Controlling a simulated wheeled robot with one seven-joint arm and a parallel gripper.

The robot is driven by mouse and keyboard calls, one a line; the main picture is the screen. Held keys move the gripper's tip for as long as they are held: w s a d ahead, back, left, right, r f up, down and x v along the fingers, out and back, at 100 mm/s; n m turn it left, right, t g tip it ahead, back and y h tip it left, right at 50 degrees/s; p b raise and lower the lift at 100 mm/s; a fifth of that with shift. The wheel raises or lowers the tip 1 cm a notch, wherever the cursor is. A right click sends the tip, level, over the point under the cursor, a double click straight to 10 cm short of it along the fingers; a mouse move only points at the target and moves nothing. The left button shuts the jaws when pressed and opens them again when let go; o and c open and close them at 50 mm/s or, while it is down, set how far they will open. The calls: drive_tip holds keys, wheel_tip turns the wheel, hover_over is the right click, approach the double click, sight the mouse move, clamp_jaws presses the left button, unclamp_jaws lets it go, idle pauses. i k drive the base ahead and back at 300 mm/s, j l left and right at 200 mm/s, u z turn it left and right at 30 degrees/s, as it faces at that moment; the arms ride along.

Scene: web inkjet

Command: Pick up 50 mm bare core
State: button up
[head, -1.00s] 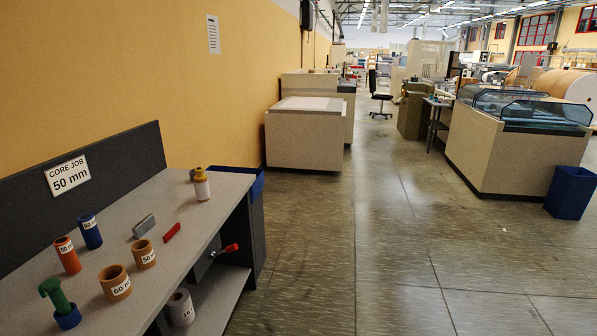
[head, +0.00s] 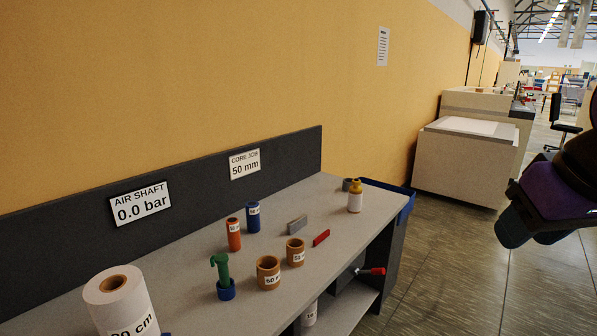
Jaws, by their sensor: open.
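Two short brown cardboard cores stand upright and bare on the grey bench. The larger, nearer one (head: 268,273) has a label too blurred to read surely. The smaller one (head: 295,252), behind and to its right, has a label that seems to begin with 50. An orange tube (head: 233,234) and a blue tube (head: 253,217) stand behind them, with small labels. A sign reading CORE JOB 50 mm (head: 245,164) is on the back panel. My gripper (head: 532,234) is at the right edge, open and empty, over the floor, well away from the cores.
A green-and-blue tool (head: 224,279), a grey block (head: 297,225), a red piece (head: 321,238) and a yellow-topped bottle (head: 355,196) are on the bench. A white roll (head: 121,304) stands at the near left. A red-tipped handle (head: 377,271) sticks out below the bench top.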

sight(295, 246)
drive_tip(key=i+u, duration=0.4)
drive_tip(key=u, duration=0.15)
drive_tip(key=l+u, duration=0.1)
drive_tip(key=u, duration=0.4)
drive_tip(key=k+l+u, duration=0.25)
drive_tip(key=l, duration=0.25)
drive_tip(key=k+l+u, duration=0.15)
drive_tip(key=l+u, duration=0.15)
drive_tip(key=l, duration=0.2)
drive_tip(key=k+l+u, duration=0.25)
drive_tip(key=l, duration=0.15)
drive_tip(key=k+l+u, duration=0.1)
drive_tip(key=k+l, duration=0.65)
drive_tip(key=l, duration=0.2)
drive_tip(key=k+l+u, duration=0.1)
drive_tip(key=k+l, duration=0.7)
drive_tip(key=l, duration=0.15)
drive_tip(key=i+j+z, duration=0.15)
drive_tip(key=i, duration=2)
